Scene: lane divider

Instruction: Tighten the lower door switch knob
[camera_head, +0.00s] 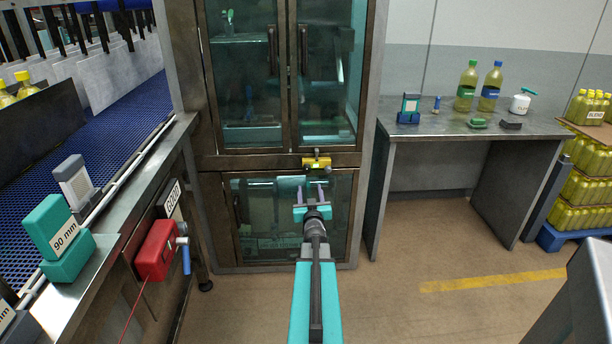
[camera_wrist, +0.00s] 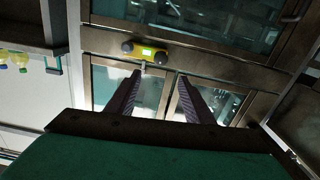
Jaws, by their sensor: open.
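A yellow door switch (camera_head: 316,163) sits on the metal crossbar between the upper glass doors and the lower glass door (camera_head: 260,215). In the wrist view the yellow switch (camera_wrist: 147,52) has a dark round knob (camera_wrist: 127,47) at one end and another (camera_wrist: 161,57) at the other, with a small pale green patch between them. I cannot tell how tight either knob is. My gripper (camera_head: 311,193) is open and empty, just below the switch in the head view. Its two fingers (camera_wrist: 160,76) point toward the crossbar, apart from the switch.
A blue conveyor (camera_head: 105,125) runs on the left, with a red box (camera_head: 156,251) on its side frame. A metal table (camera_head: 465,126) with bottles stands right of the cabinet. A bottle pallet (camera_head: 575,236) is farther right. Floor is open in front of the table.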

